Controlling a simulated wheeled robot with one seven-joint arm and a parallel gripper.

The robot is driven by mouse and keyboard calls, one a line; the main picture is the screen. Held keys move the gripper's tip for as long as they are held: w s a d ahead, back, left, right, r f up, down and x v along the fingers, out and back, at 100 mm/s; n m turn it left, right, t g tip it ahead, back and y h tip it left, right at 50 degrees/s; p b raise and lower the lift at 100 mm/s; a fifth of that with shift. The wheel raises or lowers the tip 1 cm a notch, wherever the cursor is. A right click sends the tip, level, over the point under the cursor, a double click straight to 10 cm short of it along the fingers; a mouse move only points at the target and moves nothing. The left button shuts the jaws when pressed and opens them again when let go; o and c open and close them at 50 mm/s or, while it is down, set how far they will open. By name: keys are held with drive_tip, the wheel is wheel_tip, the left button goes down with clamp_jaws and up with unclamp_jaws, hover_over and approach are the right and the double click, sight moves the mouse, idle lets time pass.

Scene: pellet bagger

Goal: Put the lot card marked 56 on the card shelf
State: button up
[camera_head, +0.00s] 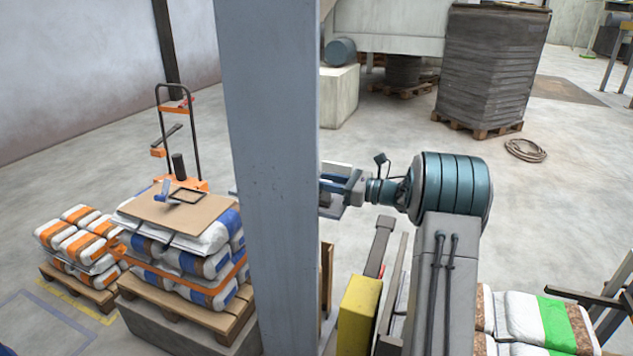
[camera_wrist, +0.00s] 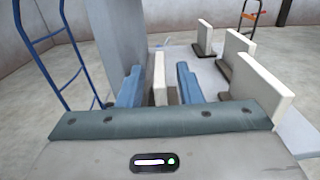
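In the wrist view my gripper (camera_wrist: 159,88) is open, with its two blue fingers apart. A thin white card (camera_wrist: 159,72) stands upright between them, with a gap visible on each side. More white cards stand in dark holders to the right: a far one (camera_wrist: 204,36), a middle one (camera_wrist: 238,50) and a near one (camera_wrist: 258,85). I see the cards mostly edge-on and can read no number, so I cannot tell which is 56. In the head view my gripper (camera_head: 342,188) is partly hidden behind the grey column. I cannot make out the card shelf.
The grey column (camera_head: 270,170) stands close beside my gripper. A yellow block (camera_head: 357,315) is below my arm. Bagged pallets (camera_head: 190,305) stand at left, and more bags (camera_head: 540,322) at lower right. A blue tubular frame (camera_wrist: 72,40) is left in the wrist view.

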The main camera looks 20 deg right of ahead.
drive_tip(key=v, duration=0.8)
drive_tip(key=w+a+r+m+t+h, duration=0.2)
drive_tip(key=w+r+m+t+h, duration=0.4)
drive_tip(key=m, duration=0.5)
drive_tip(key=s+m+g+h, duration=0.2)
drive_tip(key=s+m+h, duration=0.6)
drive_tip(key=m, duration=0.7)
drive_tip(key=s+a+f+m+g, duration=0.4)
drive_tip(key=s+m, duration=0.3)
drive_tip(key=s, duration=0.3)
drive_tip(key=s+a+f+m+g, duration=0.4)
drive_tip(key=s+m, duration=0.3)
drive_tip(key=s, duration=0.4)
drive_tip(key=s+a+f+m+g, duration=0.4)
drive_tip(key=s+m, duration=0.2)
drive_tip(key=s, duration=0.5)
drive_tip(key=shift+a+m+g+b, duration=0.3)
drive_tip(key=shift+a+m+b, duration=0.05)
drive_tip(key=shift+m+b, duration=0.05)
